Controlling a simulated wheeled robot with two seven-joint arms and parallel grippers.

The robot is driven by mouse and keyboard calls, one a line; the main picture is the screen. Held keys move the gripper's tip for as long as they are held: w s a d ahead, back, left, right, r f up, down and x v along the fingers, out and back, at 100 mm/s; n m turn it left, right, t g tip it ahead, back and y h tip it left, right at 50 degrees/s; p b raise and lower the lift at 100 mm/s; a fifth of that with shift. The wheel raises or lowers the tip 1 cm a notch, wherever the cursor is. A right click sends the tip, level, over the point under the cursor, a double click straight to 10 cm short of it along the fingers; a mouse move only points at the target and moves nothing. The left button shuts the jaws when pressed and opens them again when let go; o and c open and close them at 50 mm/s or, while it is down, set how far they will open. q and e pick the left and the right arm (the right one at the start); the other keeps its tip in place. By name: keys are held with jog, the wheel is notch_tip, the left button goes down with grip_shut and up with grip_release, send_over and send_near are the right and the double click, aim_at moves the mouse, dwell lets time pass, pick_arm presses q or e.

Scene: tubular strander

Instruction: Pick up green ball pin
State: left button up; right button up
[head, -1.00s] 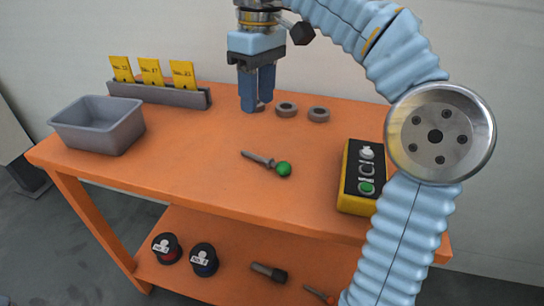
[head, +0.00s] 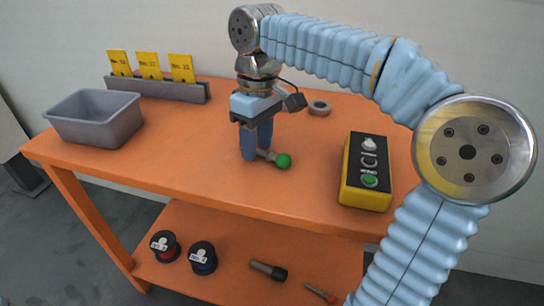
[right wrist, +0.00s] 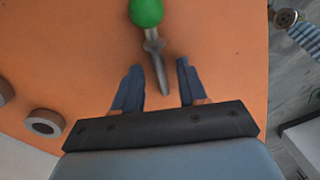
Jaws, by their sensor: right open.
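The green ball pin (head: 283,161) lies on the orange table, its green ball toward the right and its grey shank running left behind my gripper's fingers in the head view. In the right wrist view the green ball pin (right wrist: 146,12) has its ball at the top edge, and its pointed shank reaches down between the fingertips. My right gripper (head: 257,157) points down over the shank. Its two blue fingers stand apart with the shank between them in the right wrist view (right wrist: 158,72). My left gripper is out of view.
A yellow and black button box (head: 367,172) stands to the right on the orange table (head: 180,165). A grey bin (head: 95,117) and a rack with yellow cards (head: 158,90) are at the left. A grey ring (head: 319,108) lies behind. Spools and tools lie on the lower shelf.

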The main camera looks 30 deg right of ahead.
grip_shut()
jog(key=shift+r, duration=0.1)
